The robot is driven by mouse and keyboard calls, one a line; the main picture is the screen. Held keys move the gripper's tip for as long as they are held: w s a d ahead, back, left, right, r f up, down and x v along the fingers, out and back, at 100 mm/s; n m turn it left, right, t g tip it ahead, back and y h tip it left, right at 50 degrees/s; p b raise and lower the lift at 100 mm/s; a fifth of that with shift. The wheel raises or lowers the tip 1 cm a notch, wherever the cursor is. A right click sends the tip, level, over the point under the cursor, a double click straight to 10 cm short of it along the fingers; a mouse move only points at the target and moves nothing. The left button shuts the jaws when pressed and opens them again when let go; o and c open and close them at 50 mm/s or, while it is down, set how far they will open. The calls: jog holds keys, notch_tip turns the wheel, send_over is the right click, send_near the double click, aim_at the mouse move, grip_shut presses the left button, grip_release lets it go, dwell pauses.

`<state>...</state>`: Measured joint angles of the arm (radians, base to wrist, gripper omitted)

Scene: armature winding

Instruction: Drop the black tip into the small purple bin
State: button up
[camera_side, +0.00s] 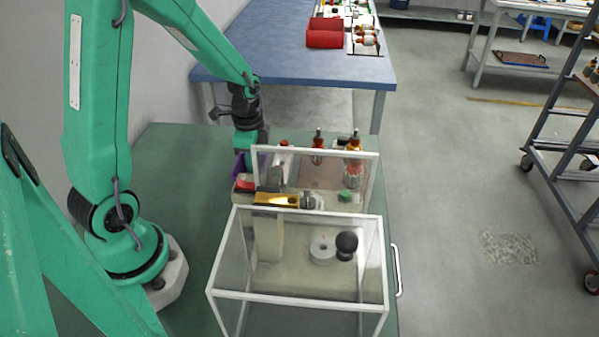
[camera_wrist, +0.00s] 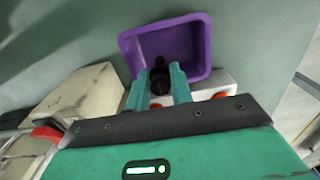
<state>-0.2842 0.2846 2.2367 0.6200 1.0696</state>
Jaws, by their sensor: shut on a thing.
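My gripper (camera_wrist: 157,90) is shut on the black tip (camera_wrist: 160,73). In the wrist view, the tip sits between the two green fingers and is seen against the inside of the small purple bin (camera_wrist: 203,38). I cannot tell whether the tip is below the bin's rim. In the side view, the bin (camera_side: 239,166) is partly hidden behind my gripper, on the green table, and the tip cannot be made out.
A clear guarded enclosure with a white frame (camera_side: 297,214) stands at the front of the green table (camera_side: 190,200). Copper-wound armatures (camera_side: 318,145) stand right of my gripper. A beige block (camera_wrist: 80,100) lies left of the bin. Green table left of the bin is clear.

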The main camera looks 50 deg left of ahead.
jog(key=o, duration=1)
jog(key=shift+r, duration=0.15)
jog(key=shift+r, duration=3.8)
